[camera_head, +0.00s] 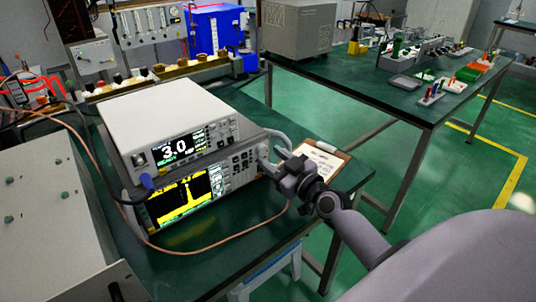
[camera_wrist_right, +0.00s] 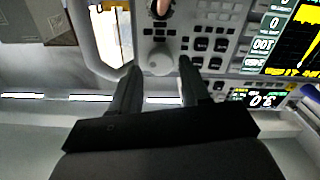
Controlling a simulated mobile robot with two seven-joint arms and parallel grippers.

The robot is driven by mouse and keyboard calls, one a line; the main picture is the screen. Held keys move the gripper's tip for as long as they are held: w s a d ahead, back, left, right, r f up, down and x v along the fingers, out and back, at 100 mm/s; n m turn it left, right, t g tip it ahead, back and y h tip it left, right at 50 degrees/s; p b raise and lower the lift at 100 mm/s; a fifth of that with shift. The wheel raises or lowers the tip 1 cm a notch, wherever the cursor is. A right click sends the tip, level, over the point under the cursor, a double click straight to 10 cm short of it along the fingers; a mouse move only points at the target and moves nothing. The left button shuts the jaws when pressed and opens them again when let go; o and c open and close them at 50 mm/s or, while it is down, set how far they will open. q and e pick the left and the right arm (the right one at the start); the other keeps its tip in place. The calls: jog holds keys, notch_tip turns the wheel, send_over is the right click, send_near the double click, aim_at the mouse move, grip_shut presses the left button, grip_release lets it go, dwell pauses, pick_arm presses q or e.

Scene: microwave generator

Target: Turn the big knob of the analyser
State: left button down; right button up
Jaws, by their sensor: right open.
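The analyser (camera_head: 188,199) is the lower of two stacked instruments, with a yellow spectrum on its screen. In the right wrist view its panel is upside down, with the spectrum screen (camera_wrist_right: 293,42) at the upper right. The big round grey knob (camera_wrist_right: 160,59) shows there between and just beyond the fingertips. My right gripper (camera_head: 279,168) is at the right end of the analyser's front; it is open, with its two fingers (camera_wrist_right: 158,70) spread to either side of the knob in the picture. Contact cannot be told. My left gripper is not in view.
The generator (camera_head: 170,125), showing 3.0, sits on the analyser. A grey handle (camera_wrist_right: 98,40) stands beside the knob. A clipboard (camera_head: 322,161) lies right of the instruments on the green bench. A copper-coloured cable (camera_head: 215,248) loops in front. Small buttons surround the knob.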

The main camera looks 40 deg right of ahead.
aim_at(262, 150)
jog(key=shift+w+a, duration=0.1)
jog(key=shift+w, duration=1)
jog(key=c, duration=0.8)
jog(key=shift+o, duration=0.2)
jog(key=shift+m, duration=0.3)
jog(key=m, duration=0.5)
jog(key=m+p, duration=0.1)
jog(key=m, duration=0.5)
jog(key=shift+m, duration=0.4)
jog(key=m, duration=0.5)
jog(key=m+p, duration=0.1)
jog(key=m, duration=0.5)
